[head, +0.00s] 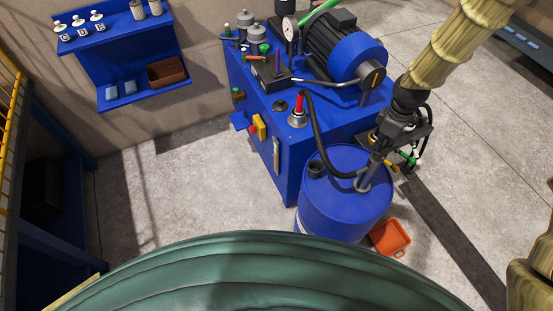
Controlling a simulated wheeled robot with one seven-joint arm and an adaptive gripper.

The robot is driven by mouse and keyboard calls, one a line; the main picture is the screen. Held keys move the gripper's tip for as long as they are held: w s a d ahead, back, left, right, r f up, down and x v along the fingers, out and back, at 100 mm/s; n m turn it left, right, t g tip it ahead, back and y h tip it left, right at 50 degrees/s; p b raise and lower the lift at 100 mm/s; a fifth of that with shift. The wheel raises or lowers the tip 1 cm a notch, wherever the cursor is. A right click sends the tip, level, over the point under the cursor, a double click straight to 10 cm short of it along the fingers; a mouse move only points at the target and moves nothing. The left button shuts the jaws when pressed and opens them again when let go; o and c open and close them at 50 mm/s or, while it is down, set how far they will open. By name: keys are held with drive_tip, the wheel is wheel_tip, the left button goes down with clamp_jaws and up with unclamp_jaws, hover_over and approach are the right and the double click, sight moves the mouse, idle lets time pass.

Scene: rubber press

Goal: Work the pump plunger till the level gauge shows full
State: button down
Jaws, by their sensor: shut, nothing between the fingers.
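The blue drum (338,222) stands at the front right of the blue power unit. A grey pump tube (364,183) rises from its lid, tilted in the picture; its plunger top is largely hidden by my gripper. My gripper (378,153) is at the upper end of the pump, shut with nothing visible held. I cannot tell whether it touches the plunger. A black hose (318,135) runs from the drum pump up to the unit. A narrow upright strip, apparently the level gauge (276,157), is on the unit's front face; its level is too small to read.
The blue power unit (285,180) carries a motor (345,50), a dial (289,28) and a red-topped fitting (298,112). An orange tray (390,238) lies on the floor beside the drum. A blue wall shelf (125,60) is at upper left. Floor left of the unit is clear.

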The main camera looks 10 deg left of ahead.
drive_tip(key=shift+f+b, duration=0.4)
drive_tip(key=shift+f, duration=0.75)
drive_tip(key=shift+r+p, duration=2.55)
drive_tip(key=shift+r, duration=1)
drive_tip(key=shift+f, duration=0.15)
drive_tip(key=shift+f+b, duration=1.7)
drive_tip(key=shift+f, duration=1.75)
drive_tip(key=shift+r+p, duration=2.5)
drive_tip(key=shift+r, duration=1.1)
drive_tip(key=shift+f, duration=0.1)
